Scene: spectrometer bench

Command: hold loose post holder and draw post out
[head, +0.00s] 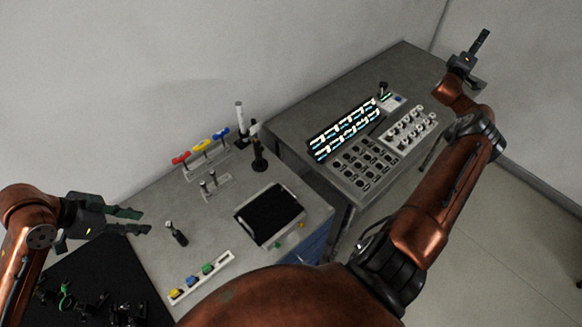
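A small dark post holder (180,238) with a paler post end (169,226) at its top stands on the grey bench, looking tilted in the head view. I cannot tell whether it is fixed. Another dark holder with a post (259,157) stands on a round base further back, near a white-topped post (240,112). My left gripper (145,221) is open and empty, its fingers pointing right, a little left of the small post holder and apart from it. My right gripper (482,42) is raised at the upper right, far from the posts; its finger gap is unclear.
A rack with red, yellow and blue items (201,151) stands at the back. A black tray (268,214) and a white strip with coloured knobs (201,276) are on the bench. A black mat (100,262) with dark parts lies left. A control console (362,166) stands right.

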